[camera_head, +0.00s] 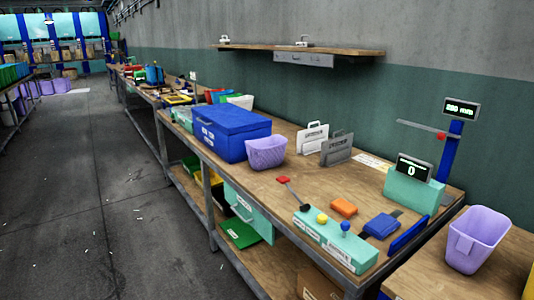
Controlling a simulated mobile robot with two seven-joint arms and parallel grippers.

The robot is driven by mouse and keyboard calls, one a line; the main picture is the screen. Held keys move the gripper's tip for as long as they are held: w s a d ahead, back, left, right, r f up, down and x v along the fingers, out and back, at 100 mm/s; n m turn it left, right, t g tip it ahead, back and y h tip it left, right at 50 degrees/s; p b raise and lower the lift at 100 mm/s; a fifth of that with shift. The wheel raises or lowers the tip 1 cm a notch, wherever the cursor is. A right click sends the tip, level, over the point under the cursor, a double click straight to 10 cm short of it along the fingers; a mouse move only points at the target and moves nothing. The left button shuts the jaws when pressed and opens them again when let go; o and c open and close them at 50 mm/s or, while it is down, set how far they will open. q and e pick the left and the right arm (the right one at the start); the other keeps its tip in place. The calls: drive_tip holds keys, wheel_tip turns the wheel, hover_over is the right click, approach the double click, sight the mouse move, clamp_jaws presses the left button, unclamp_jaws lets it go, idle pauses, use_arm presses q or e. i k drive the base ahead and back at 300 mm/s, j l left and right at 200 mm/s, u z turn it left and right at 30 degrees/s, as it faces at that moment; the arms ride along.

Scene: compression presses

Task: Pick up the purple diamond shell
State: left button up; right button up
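A light purple open-topped container (265,153) stands on the wooden workbench, right of a large blue box. A faint diamond-like pattern seems to cover its sides. A second light purple bin (478,241) with a smoother front stands on a separate wooden surface at the lower right. I cannot tell for certain whether either is the purple diamond shell. Neither of my grippers shows in this view.
The workbench (300,172) also bears a blue box (228,130), white and grey bag-like holders (312,138), a teal control box (335,238), an orange block (343,207), a blue block (381,225) and a display unit (414,188). The floor (110,210) at left is mostly clear.

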sight(268, 152)
drive_tip(key=i+j+z, duration=0.1)
drive_tip(key=i+j, duration=0.5)
drive_tip(key=i+j+z, duration=0.15)
drive_tip(key=i+j, duration=0.15)
drive_tip(key=i+j+z, duration=0.1)
drive_tip(key=i+j, duration=0.15)
drive_tip(key=i+j+z, duration=0.1)
drive_tip(key=i+j, duration=0.15)
drive_tip(key=j, duration=0.25)
drive_tip(key=i+j, duration=0.25)
drive_tip(key=i+j+z, duration=0.15)
drive_tip(key=j, duration=0.35)
drive_tip(key=i+j+z, duration=0.1)
drive_tip(key=i+j, duration=0.2)
drive_tip(key=j, duration=0.15)
